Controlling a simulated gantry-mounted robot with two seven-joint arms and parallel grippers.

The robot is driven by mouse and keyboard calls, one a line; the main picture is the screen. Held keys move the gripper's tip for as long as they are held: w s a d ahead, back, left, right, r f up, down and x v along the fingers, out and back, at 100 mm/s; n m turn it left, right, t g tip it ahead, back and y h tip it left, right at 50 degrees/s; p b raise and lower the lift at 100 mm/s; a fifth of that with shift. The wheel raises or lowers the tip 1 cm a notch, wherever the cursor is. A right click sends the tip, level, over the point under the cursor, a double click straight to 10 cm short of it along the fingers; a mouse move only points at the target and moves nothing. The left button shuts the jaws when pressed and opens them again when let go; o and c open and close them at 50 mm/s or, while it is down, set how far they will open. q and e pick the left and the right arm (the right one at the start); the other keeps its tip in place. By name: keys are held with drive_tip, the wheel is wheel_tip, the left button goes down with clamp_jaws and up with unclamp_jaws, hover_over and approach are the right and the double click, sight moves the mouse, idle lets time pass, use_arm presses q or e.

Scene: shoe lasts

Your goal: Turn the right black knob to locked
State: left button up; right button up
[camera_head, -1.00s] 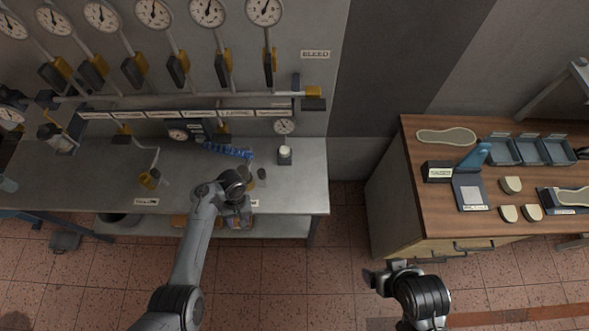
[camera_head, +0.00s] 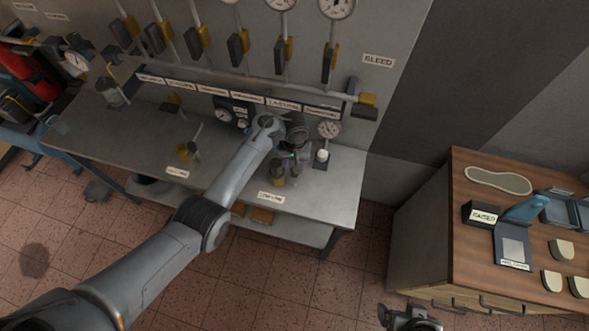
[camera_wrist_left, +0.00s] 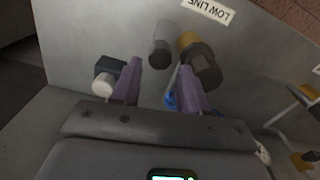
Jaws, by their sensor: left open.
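My left gripper (camera_head: 298,152) is over the right part of the grey bench, its fingers mostly hidden in the head view. In the left wrist view its purple fingers (camera_wrist_left: 158,88) are open and apart. A dark grey knob-like cylinder (camera_wrist_left: 160,48) stands beyond the gap between them, with a yellow fitting with a dark round cap (camera_wrist_left: 203,66) to its right. That yellow fitting also shows in the head view (camera_head: 278,174), by the LOW LINE label (camera_head: 271,197). I cannot tell which is the right black knob, nor its setting. My right gripper (camera_head: 386,316) is at the bottom edge, partly cut off.
A dark block with a white cap (camera_head: 322,158) stands close to the left gripper. Pipes, gauges and levers line the wall behind the bench (camera_head: 345,195). Another yellow fitting (camera_head: 186,151) stands further left. A wooden table (camera_head: 440,235) is at the right.

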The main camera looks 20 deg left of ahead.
sight(293, 176)
use_arm(q)
drive_tip(key=shift+f+b, duration=0.5)
drive_tip(key=shift+f, duration=1.4)
drive_tip(key=c, duration=0.8)
drive_tip(key=shift+o, duration=0.2)
